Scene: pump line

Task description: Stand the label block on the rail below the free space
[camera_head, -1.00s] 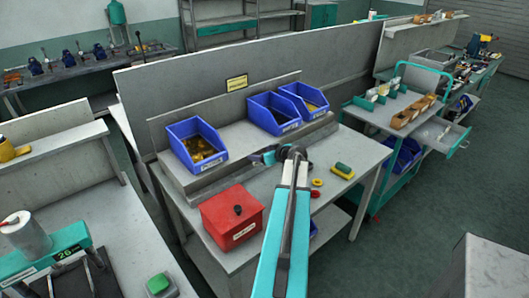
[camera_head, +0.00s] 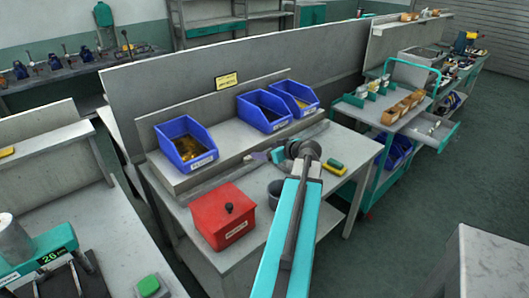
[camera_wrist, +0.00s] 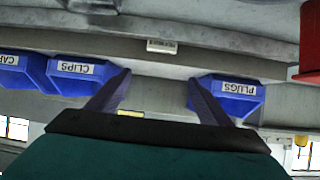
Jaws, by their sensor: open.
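My gripper (camera_head: 266,155) is open and empty, over the front of the bench shelf. In the wrist view, which is upside down, its two dark fingers (camera_wrist: 157,88) are spread apart. A small white label block (camera_wrist: 161,46) shows there beyond and between the fingertips, at the long grey rail (camera_wrist: 225,45); its print is too small to read. I cannot tell whether it rests on the rail. In the head view I cannot make it out. The free space lies between the blue PLUGS bin (camera_wrist: 228,98) and the blue CLIPS bin (camera_wrist: 85,75). A CAPS bin (camera_wrist: 20,75) stands beyond.
A red box (camera_head: 222,215) and a dark grey cup (camera_head: 275,192) stand on the bench in front of the shelf. A yellow and green block (camera_head: 334,167) lies to the right. A yellow sign (camera_head: 227,81) is on the back panel. A teal cart (camera_head: 385,108) stands right.

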